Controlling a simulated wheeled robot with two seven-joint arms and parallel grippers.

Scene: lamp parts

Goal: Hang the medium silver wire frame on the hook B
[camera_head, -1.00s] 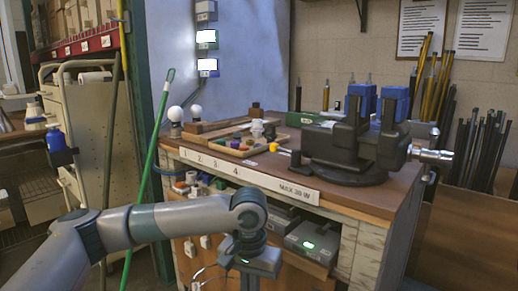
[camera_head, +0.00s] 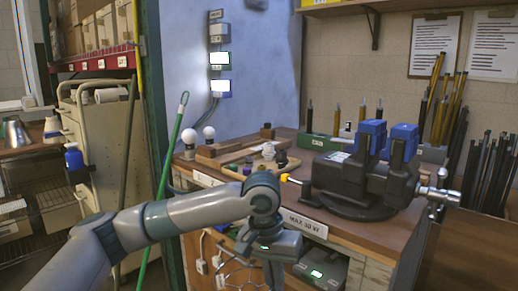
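A thin silver wire frame (camera_head: 238,273) shows at the bottom of the head view, partly cut off by the lower edge. Its size against other frames cannot be judged. My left gripper (camera_head: 272,268) points down at the bottom centre, just right of the wire frame and in front of the bench. Its fingertips are hardly visible, so I cannot tell whether they grip the wire. My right gripper is not in view. I cannot make out a hook marked B.
The wooden bench (camera_head: 385,232) carries a large dark vise (camera_head: 350,180) with blue jaws, a parts tray (camera_head: 262,161) and two white bulbs. A green pole (camera_head: 171,150) leans at the bench's left. A grey box (camera_head: 322,268) with a green light sits under the bench top.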

